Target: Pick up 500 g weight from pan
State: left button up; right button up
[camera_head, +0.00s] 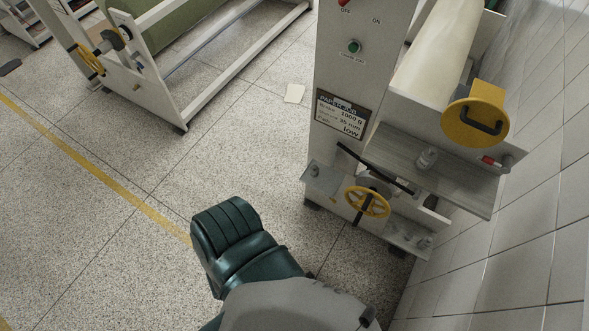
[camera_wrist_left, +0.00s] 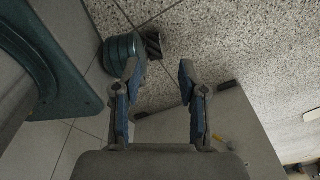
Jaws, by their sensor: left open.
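Small metal pieces that look like weights show on the machine in the head view. One silver cylindrical weight (camera_head: 427,158) stands on the grey shelf. More small metal pieces (camera_head: 423,243) sit on the low ledge at right. Another small one (camera_head: 315,171) is on the plate at left. I cannot tell which is the 500 g weight or which surface is the pan. My left gripper (camera_wrist_left: 160,72) is open in the left wrist view, its two blue-grey fingers apart, with speckled floor between the tips and nothing held. I cannot make out either gripper in the head view.
The white machine has a placard (camera_head: 343,116), a yellow handwheel (camera_head: 367,202), a black bar above it and a yellow disc (camera_head: 474,115). A tiled wall (camera_head: 530,230) is close at right. Another frame (camera_head: 160,85) stands at upper left. The floor between is mostly clear.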

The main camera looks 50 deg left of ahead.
aim_at(314, 171)
jog(key=u, duration=1.5)
